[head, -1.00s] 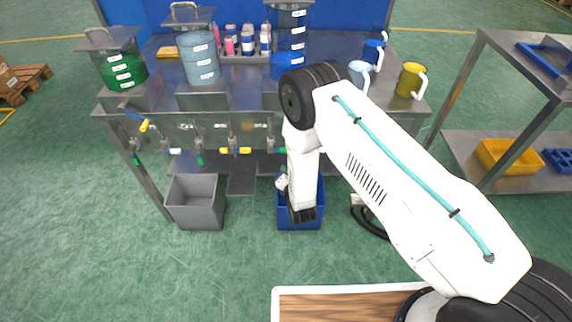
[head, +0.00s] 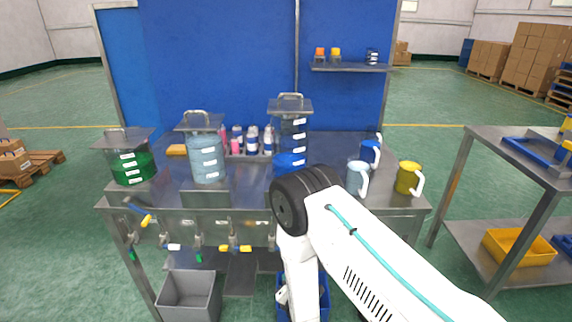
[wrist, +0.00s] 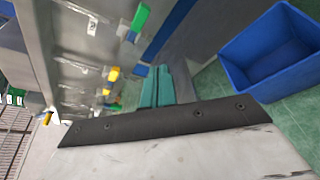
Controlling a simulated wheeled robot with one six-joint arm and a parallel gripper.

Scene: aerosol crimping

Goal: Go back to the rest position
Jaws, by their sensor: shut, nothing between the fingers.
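My gripper (wrist: 157,87) shows in the wrist view as two teal fingers lying side by side beyond a black-edged grey plate. The fingers are shut with nothing between them. In the head view my white arm reaches in from the lower right and bends down in front of the steel bench (head: 365,203). The gripper end is below the picture there. In the wrist view the fingers hang close to the bench front, with a blue bin (wrist: 270,52) to their right.
Valves with coloured handles (head: 238,249) line the bench front. A grey bin (head: 188,296) stands on the floor at left. Tanks (head: 205,160), a blue mug (head: 370,152) and a yellow mug (head: 408,178) stand on top. A steel cart (head: 515,158) is at right. Floor between bench and cart is open.

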